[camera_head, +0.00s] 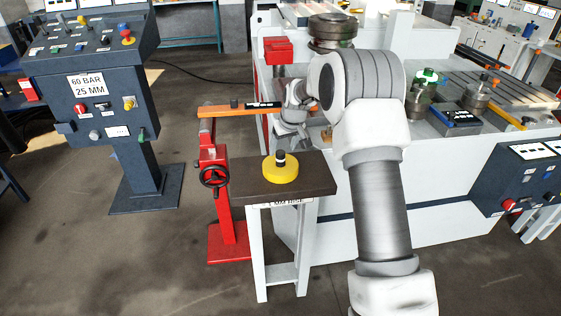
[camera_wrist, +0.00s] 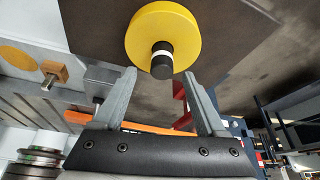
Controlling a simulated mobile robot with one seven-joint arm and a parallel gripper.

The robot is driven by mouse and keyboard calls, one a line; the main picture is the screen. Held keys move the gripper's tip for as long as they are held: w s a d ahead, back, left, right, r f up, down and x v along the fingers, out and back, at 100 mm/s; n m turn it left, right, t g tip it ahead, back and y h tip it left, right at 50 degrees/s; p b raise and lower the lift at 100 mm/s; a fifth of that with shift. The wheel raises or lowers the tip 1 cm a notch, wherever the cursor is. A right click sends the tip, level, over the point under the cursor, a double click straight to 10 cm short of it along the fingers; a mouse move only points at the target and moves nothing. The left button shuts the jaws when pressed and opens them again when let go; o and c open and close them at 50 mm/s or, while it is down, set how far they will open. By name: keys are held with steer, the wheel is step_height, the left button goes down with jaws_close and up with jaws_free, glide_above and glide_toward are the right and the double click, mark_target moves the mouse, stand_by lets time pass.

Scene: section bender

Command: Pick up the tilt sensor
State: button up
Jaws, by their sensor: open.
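A yellow disc with an upright black knob and a white band (camera_head: 281,168), the likeliest tilt sensor, rests on the dark top of a small white stand (camera_head: 245,185). In the wrist view the yellow disc (camera_wrist: 150,30) is at top centre, with its knob pointing toward the gap between my fingers. My gripper (camera_wrist: 160,76) is open and empty, fingers spread to either side of the knob's end. No contact is visible. In the head view my gripper (camera_head: 290,136) is beyond the disc, near the stand's far edge, with its fingers partly hard to make out.
An orange bar (camera_head: 232,109) on a red post with a handwheel (camera_head: 214,176) stands close left of the stand. The large white machine (camera_head: 440,190) fills the right, with rollers and a blue box (camera_head: 455,121) on top. A control console (camera_head: 95,80) stands at left.

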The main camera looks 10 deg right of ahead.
mark_target(281, 153)
steer(key=x, duration=0.4)
steer(key=shift+a+f, duration=0.1)
steer(key=shift+f, duration=0.3)
jaws_close()
